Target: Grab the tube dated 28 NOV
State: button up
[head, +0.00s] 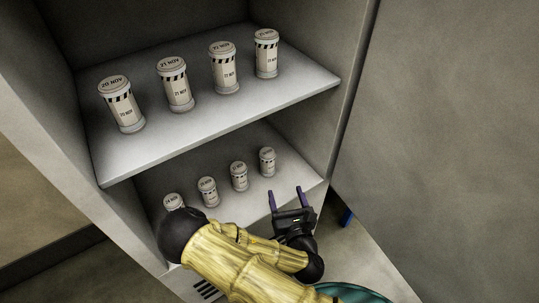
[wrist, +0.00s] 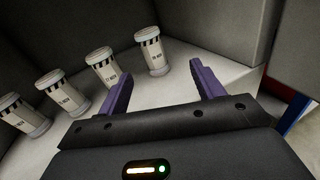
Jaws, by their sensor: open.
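White tubes with striped bands and NOV labels stand on two shelves of a cabinet. No label reads clearly as 28 NOV. On the lower shelf, the rightmost tube (head: 267,162) stands upright; in the wrist view it appears as the far tube (wrist: 152,52), its date too blurred to read. My gripper (head: 286,194) is open and empty at the lower shelf's front right. In the wrist view, the fingers (wrist: 163,78) are spread, with that tube beyond and between them, apart from both.
Left of it on the lower shelf stand tubes (head: 239,176), (head: 208,191) and one partly hidden by my arm (head: 174,201). The upper shelf (head: 225,115) overhangs, holding several tubes, the leftmost (head: 122,105) reading 20 NOV. The cabinet's right wall (head: 325,125) is close to my gripper.

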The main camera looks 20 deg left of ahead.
jog(key=shift+s+a+r+n+g+y, duration=0.15)
jog(key=shift+s+a+n+g+y, duration=0.15)
jog(key=shift+a+n+y, duration=0.4)
jog(key=shift+d, duration=0.2)
jog(key=b, duration=0.8)
send_near(270, 162)
jog(key=shift+w+a+f, duration=0.25)
jog(key=shift+w+a, duration=0.3)
jog(key=b+x, duration=0.1)
jog(key=x, duration=0.6)
jog(key=shift+w+r, duration=0.2)
jog(key=shift+b, duration=0.3)
jog(key=b+x, duration=0.2)
jog(key=x, duration=0.3)
jog(key=shift+w+r, duration=0.1)
jog(key=shift+r, duration=0.05)
